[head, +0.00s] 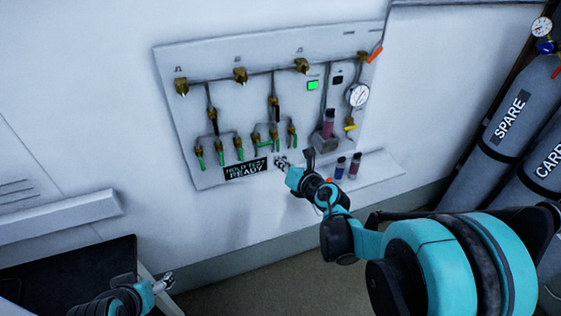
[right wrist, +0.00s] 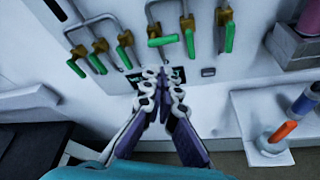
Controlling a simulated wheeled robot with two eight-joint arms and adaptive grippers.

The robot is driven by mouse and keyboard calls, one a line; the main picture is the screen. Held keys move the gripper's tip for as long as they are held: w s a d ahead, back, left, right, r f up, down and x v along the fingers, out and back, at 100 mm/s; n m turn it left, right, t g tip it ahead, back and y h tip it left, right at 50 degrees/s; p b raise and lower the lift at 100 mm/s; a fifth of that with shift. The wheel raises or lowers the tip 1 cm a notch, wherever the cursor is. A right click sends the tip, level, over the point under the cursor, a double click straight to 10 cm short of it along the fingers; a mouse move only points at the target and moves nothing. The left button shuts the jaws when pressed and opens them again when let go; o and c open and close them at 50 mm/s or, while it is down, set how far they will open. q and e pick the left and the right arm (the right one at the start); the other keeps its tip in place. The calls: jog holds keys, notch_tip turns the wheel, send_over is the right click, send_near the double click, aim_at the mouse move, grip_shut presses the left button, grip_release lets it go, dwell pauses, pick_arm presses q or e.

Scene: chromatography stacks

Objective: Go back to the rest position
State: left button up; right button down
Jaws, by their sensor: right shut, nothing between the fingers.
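The rest position itself is not marked in view.
A shelf (head: 384,172) right of my right gripper holds small vials (head: 355,166); an orange-topped piece (right wrist: 283,131) stands there too. A gauge (head: 358,95) is on the panel's right. Grey cylinders (head: 505,120) stand at far right. A ledge (head: 60,218) juts out at left.

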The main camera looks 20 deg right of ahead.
notch_tip(320, 180, up, 12)
jog(key=s+d+m+t+h, duration=0.2)
jog(key=d+m+t+h, duration=0.15)
jog(key=m, duration=0.75)
jog(key=s+d+m+g+h, duration=0.25)
jog(key=s+m+h, duration=0.2)
jog(key=m, duration=0.45)
jog(key=s+a+f+m+g+y, duration=0.2)
jog(key=s+a+f+m+g, duration=0.2)
jog(key=s+a+f+m, duration=0.1)
jog(key=s+a+f+m+g+y, duration=0.3)
jog(key=s+f+m, duration=0.4)
jog(key=s+f, duration=0.3)
jog(key=s+a+g, duration=0.1)
jog(key=s+a, duration=0.1)
jog(key=shift+a+f, duration=0.3)
